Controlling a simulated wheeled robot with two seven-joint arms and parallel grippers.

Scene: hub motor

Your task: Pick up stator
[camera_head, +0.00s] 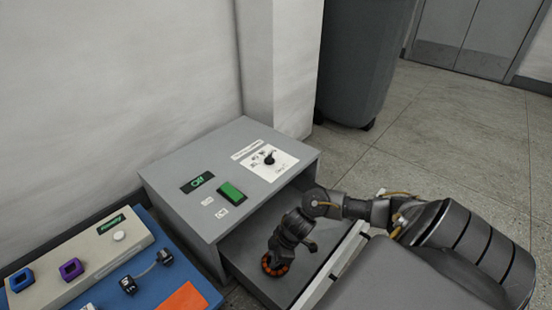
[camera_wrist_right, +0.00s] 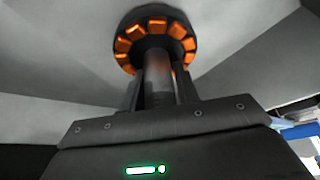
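The stator (camera_head: 273,267), a dark ring with orange windings, is low in the open drawer of the grey machine. In the right wrist view the stator (camera_wrist_right: 156,40) is right in front of my gripper, with a grey shaft running from it towards the gripper body. My right gripper (camera_head: 280,254) points down at the stator from above. In the wrist view its fingers (camera_wrist_right: 158,88) stand on either side of the shaft, very close to it; whether they touch it is unclear. The stator's underside is hidden. My left gripper is not in view.
The grey machine (camera_head: 215,160) has a green button and a small screen, and its drawer walls (camera_head: 335,260) surround my right gripper. A blue board (camera_head: 150,255) with small parts and an orange patch lies to the left. A dark bin (camera_head: 358,70) stands behind.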

